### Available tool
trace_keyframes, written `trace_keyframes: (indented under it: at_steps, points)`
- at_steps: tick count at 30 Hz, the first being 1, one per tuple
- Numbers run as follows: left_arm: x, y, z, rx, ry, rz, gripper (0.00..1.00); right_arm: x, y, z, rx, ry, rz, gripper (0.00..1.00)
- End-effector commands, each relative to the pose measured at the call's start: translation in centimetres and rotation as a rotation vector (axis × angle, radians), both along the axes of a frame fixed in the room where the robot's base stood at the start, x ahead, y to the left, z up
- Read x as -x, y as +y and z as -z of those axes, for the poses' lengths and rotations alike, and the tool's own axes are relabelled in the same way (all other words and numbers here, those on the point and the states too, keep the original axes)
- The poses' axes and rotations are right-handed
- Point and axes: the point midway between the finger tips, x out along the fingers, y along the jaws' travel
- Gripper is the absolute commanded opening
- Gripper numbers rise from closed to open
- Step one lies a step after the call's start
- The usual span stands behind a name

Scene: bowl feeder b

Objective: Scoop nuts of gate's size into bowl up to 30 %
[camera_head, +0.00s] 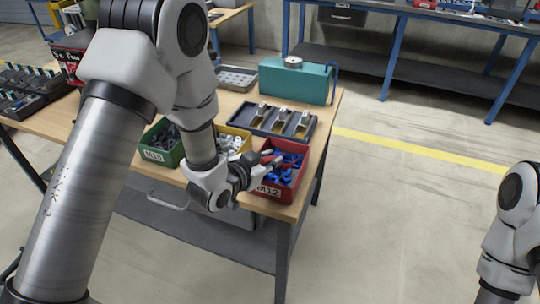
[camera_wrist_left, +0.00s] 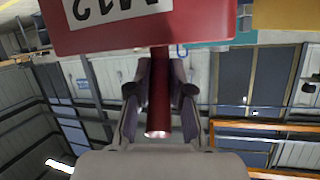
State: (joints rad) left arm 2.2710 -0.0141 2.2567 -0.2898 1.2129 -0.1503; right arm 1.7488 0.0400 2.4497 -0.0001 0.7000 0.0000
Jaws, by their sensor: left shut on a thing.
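The red bin marked M12 (camera_head: 280,185) holds blue pieces (camera_head: 287,165) and stands at the table's front right corner. My left gripper (camera_head: 268,164) is at the bin's left side in the head view. In the left wrist view the left gripper (camera_wrist_left: 159,105) is shut on a dark red rod-like handle (camera_wrist_left: 158,115). What the handle belongs to is hidden. The red bin wall (camera_wrist_left: 200,22) fills the top of that view, its label upside down. My right gripper is out of view. I cannot make out the bowl for certain.
A green bin marked M10 (camera_head: 153,154) and a yellow bin (camera_head: 245,133) stand left of the red bin. Behind are a dark tray (camera_head: 262,130) with three metal-topped parts, a teal box (camera_head: 290,85) with a round item on top (camera_head: 293,62), and a grey tray (camera_head: 236,78).

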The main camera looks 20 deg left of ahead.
Motion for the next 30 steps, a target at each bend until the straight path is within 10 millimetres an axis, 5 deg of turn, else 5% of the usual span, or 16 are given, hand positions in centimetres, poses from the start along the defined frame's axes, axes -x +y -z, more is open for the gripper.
trace_keyframes:
  at_steps: [2, 8, 20, 30]
  points:
    - [0.1, 0.0, -1.0, 0.0, 0.002, -0.001, 0.0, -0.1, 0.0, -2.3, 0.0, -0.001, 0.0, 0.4]
    - [0.1, 0.0, -1.3, 0.0, -0.002, -0.002, 0.0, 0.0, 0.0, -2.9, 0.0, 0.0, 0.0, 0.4]
    - [0.1, 0.0, -6.1, 0.0, -0.002, -0.002, 0.0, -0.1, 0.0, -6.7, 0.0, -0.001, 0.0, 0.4]
    - [0.8, 0.2, -9.2, 0.028, -0.114, -0.003, 0.0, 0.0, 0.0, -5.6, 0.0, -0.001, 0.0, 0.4]
